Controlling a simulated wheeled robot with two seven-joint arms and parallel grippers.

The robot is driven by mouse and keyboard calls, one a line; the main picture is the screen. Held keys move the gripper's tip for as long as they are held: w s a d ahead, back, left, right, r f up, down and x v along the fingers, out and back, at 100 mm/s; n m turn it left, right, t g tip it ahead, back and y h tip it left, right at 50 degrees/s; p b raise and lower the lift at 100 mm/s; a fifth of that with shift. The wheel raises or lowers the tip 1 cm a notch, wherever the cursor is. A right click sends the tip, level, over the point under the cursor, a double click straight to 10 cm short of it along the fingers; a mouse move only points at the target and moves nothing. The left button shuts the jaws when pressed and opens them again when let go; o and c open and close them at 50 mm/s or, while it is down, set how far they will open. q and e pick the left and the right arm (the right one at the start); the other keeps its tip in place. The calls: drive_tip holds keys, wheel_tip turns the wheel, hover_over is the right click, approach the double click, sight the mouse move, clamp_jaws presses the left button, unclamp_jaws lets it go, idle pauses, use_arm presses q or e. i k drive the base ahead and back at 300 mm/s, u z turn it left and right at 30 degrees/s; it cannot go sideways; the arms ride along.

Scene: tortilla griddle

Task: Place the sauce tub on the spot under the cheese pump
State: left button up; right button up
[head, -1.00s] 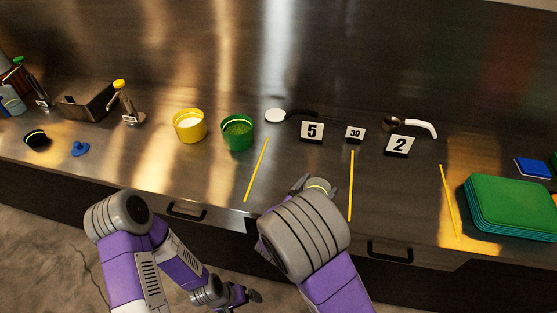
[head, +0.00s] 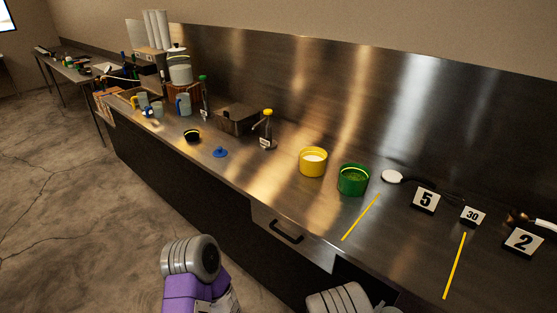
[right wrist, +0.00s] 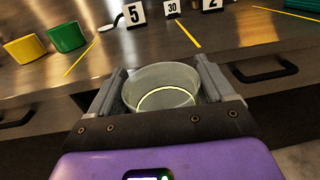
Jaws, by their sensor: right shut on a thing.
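My right gripper (right wrist: 161,68) is shut on a round, translucent grey tub (right wrist: 165,104) with a pale yellow ring, in the right wrist view. The tub is upright between the fingers, in front of the counter edge. In the head view the right gripper and tub are out of sight; only part of that arm shows at the bottom. A yellow-topped pump bottle (head: 267,128) stands left of the yellow container, behind a small white sign. A green-topped bottle (head: 204,97) stands farther left. The signs are too small to read, so I cannot confirm the cheese pump. My left gripper is not in view.
A yellow container (head: 313,162) and a green container (head: 353,181) stand on the steel counter (head: 290,203). A blue knobbed item (head: 220,152) and a dark round item (head: 192,136) lie near the front edge. A metal bin (head: 238,119) stands behind them.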

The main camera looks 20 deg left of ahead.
sight(255, 154)
drive_tip(key=u, duration=0.2)
drive_tip(key=k, duration=0.35)
drive_tip(key=u, duration=1.4)
drive_tip(key=i, duration=1.55)
drive_tip(key=z, duration=0.6)
drive_tip(key=i, duration=1.55)
drive_tip(key=z, duration=0.15)
